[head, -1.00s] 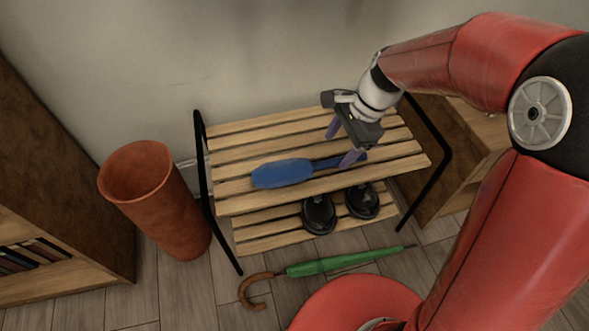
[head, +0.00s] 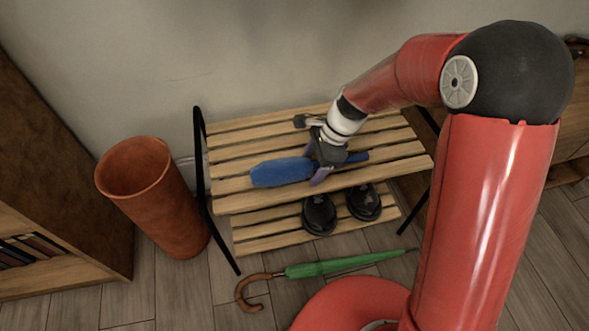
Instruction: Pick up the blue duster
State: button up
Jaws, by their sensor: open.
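The blue duster (head: 283,172) lies on the top shelf of a slatted wooden rack (head: 240,140). Its wide blue head points left and its thin handle end (head: 357,157) shows to the right. My gripper (head: 314,168) is over the duster where the head meets the handle, pointing down. One purple finger shows on the near side of the duster and part of the other on the far side. The jaws are open. My gripper hides the middle of the duster, and I cannot tell whether the fingers touch it.
Black shoes (head: 319,214) stand on the lower shelf. A green umbrella (head: 325,267) lies on the floor in front. A terracotta bin (head: 160,200) stands left of the rack, beside a bookcase (head: 70,280). A wooden cabinet (head: 570,110) stands at the right. The wall is close behind.

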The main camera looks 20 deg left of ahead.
aim_at(313, 163)
jog(key=c, duration=1)
jog(key=shift+r, duration=0.1)
jog(key=shift+c, duration=0.2)
notch_tip(313, 163, up, 20)
jog(key=p, duration=0.3)
